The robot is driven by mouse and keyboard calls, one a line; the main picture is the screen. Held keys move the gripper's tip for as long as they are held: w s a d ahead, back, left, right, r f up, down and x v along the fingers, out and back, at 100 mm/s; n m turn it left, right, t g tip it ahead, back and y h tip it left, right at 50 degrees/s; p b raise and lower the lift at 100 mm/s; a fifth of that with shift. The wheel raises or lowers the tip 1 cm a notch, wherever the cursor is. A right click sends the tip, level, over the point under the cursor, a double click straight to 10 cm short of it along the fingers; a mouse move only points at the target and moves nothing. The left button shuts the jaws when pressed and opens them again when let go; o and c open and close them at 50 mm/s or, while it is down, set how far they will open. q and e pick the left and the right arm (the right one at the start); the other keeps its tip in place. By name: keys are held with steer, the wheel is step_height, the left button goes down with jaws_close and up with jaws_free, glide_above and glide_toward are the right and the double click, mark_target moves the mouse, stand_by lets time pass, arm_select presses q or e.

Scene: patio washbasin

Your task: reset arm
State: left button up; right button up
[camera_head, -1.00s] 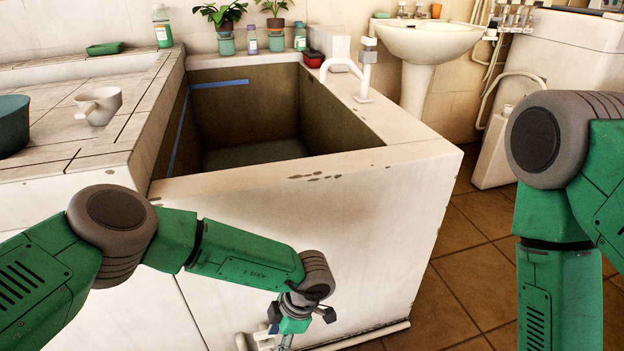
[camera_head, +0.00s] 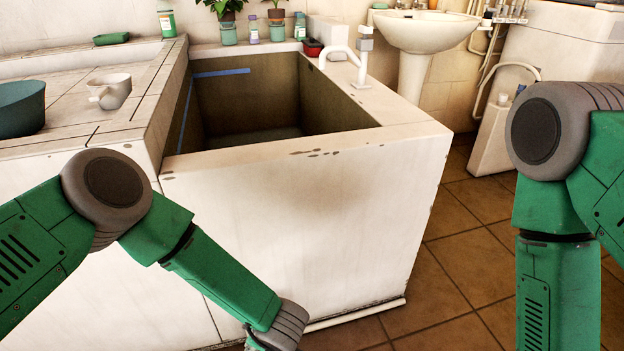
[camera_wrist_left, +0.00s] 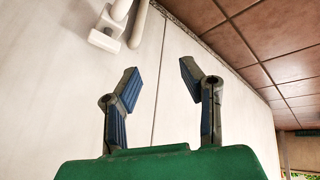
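My left gripper (camera_wrist_left: 157,90) shows in the left wrist view with its two fingers spread apart and nothing between them. It is in front of the white basin wall (camera_wrist_left: 60,100), and the tiled floor shows beyond it. In the head view my left arm hangs down in front of the basin (camera_head: 300,215), and its gripper is below the picture's bottom edge. My right arm comes down along the right side of the head view. My right gripper is out of the picture.
A white tap (camera_head: 345,60) stands on the basin's rim. A grey-white mug (camera_head: 112,92) and a teal bowl (camera_head: 20,108) sit on the tiled counter (camera_head: 55,130). A pedestal sink (camera_head: 424,30) stands at the back. White pipe parts (camera_wrist_left: 112,30) are near the left gripper.

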arm_select(q)
steer(key=s+a+r+m+g+h, duration=0.2)
steer(key=s+a+m, duration=0.55)
steer(key=s, duration=0.45)
steer(key=s+a+r+m+g+h, duration=0.25)
steer(key=s+a+m, duration=0.55)
steer(key=s, duration=0.4)
step_height(320, 180, up, 16)
steer(key=p, duration=1.6)
steer(key=shift+w+a+n+t, duration=0.15)
steer(key=shift+n+t, duration=0.3)
